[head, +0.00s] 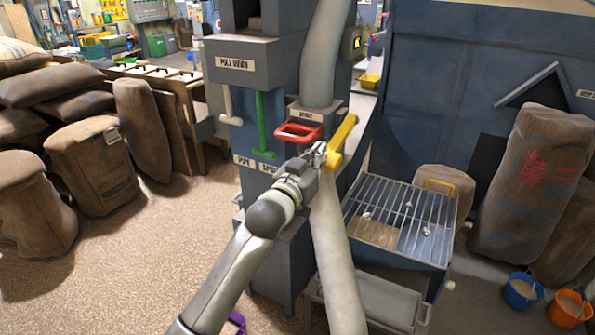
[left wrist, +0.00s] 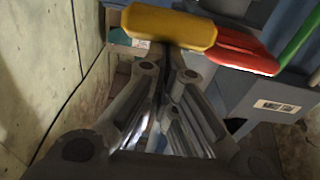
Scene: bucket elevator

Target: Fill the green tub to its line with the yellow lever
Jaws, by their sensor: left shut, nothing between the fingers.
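The yellow lever (head: 343,138) slants up to the right on the blue machine, beside a red handle (head: 298,133). My left gripper (head: 319,153) is shut and empty, its fingertips at the lever's lower left. In the left wrist view the yellow lever (left wrist: 170,27) lies across the top, just beyond the closed fingertips (left wrist: 166,62). I cannot tell whether they touch it. The red handle (left wrist: 240,50) is to its right. I cannot make out the green tub to be filled. My right gripper is not in view.
A green handle (head: 262,130) hangs under the "PULL DOWN" label. A barred grate (head: 400,215) stands to the right. A blue bucket (head: 523,291) and an orange bucket (head: 568,307) are at lower right. Brown sacks (head: 90,165) fill the left. The floor (head: 120,265) before them is clear.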

